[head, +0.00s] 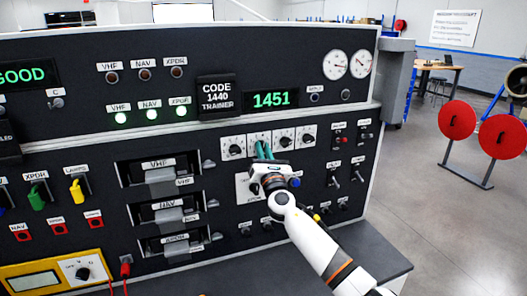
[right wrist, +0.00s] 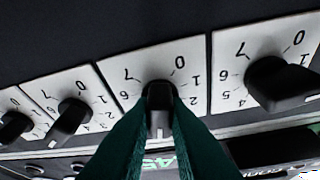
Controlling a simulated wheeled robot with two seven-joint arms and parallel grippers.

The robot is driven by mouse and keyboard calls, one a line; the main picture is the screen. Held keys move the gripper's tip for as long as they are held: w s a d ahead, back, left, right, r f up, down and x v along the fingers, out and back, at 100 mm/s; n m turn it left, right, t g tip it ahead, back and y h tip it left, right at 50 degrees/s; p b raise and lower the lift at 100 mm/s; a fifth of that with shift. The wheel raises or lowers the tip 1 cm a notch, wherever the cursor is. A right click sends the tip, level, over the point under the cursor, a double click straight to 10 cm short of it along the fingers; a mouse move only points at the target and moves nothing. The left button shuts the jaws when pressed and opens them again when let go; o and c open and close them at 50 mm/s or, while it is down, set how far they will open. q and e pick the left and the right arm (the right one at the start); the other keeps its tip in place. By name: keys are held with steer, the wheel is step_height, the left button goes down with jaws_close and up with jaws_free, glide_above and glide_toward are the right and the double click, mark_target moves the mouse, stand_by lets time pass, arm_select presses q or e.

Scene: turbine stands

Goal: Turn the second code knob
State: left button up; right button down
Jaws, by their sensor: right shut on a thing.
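A row of code knobs on white numbered plates sits below a green display (head: 272,99) that reads 1451. A placard (head: 216,95) beside it reads CODE 1440 TRAINER. My right gripper (head: 264,150) is at the second knob from the left in the head view, its green fingers covering most of that plate. In the right wrist view the fingers are shut on the second code knob (right wrist: 160,100), one on each side. Its white pointer mark faces the bottom of that picture. The first code knob (head: 234,149) is free just left of the gripper. My left gripper is out of view.
The third knob (head: 284,142) and fourth knob (head: 307,138) stand close on the right. Toggle switches (head: 335,141) are farther right. Drawer-like modules (head: 160,168) with handles protrude at left. A dark ledge (head: 370,255) runs below the panel.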

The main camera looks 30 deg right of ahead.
steer(key=shift+m+g+h, duration=0.3)
steer(key=shift+m+h, duration=0.3)
steer(key=shift+m, duration=0.3)
steer(key=c, duration=1.4)
jaws_free()
steer(key=b+v, duration=0.2)
steer(key=v, duration=1)
